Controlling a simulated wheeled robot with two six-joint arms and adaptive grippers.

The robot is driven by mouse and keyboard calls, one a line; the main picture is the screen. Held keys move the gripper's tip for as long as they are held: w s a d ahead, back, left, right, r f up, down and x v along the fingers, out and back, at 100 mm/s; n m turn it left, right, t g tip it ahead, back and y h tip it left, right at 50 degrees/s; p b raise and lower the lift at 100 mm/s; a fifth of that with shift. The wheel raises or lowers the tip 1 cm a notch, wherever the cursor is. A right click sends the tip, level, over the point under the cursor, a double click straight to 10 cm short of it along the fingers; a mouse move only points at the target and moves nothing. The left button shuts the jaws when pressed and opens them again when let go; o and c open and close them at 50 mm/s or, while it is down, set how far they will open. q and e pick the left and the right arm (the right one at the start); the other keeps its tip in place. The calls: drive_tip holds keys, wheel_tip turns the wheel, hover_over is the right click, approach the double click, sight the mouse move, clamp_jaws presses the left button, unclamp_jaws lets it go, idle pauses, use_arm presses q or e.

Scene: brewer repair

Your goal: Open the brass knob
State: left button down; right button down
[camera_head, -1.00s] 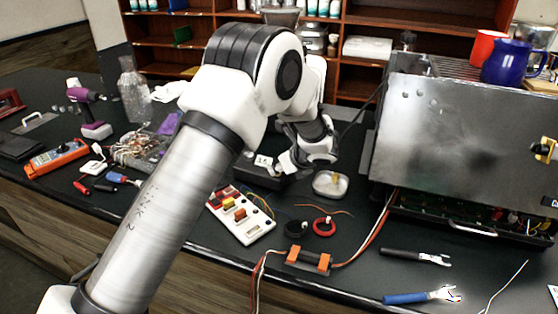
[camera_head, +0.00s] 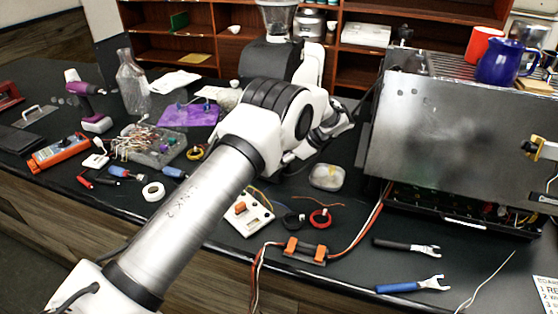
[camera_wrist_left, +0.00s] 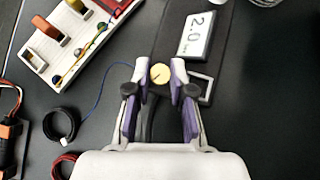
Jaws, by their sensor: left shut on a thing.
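The brass knob (camera_wrist_left: 159,74) is a small round yellow disc with a dark line across it, seen in the left wrist view. It sits at the near end of a black device (camera_wrist_left: 172,28) that carries a display reading 2.0 (camera_wrist_left: 196,36). My left gripper (camera_wrist_left: 159,76) is shut on the knob, with one purple-padded finger on each side. In the head view my left arm hides the knob and the fingertips. My right gripper is not in view.
A white slider board (camera_head: 252,212), a black ring (camera_head: 293,219), a red ring (camera_head: 320,219) and a small dish (camera_head: 327,177) lie near the arm. The large metal brewer (camera_head: 440,130) stands to the right. Wrenches (camera_head: 408,286) lie at the front right.

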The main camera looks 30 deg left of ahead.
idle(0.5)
use_arm(q)
drive_tip(key=c, duration=1.3)
unclamp_jaws()
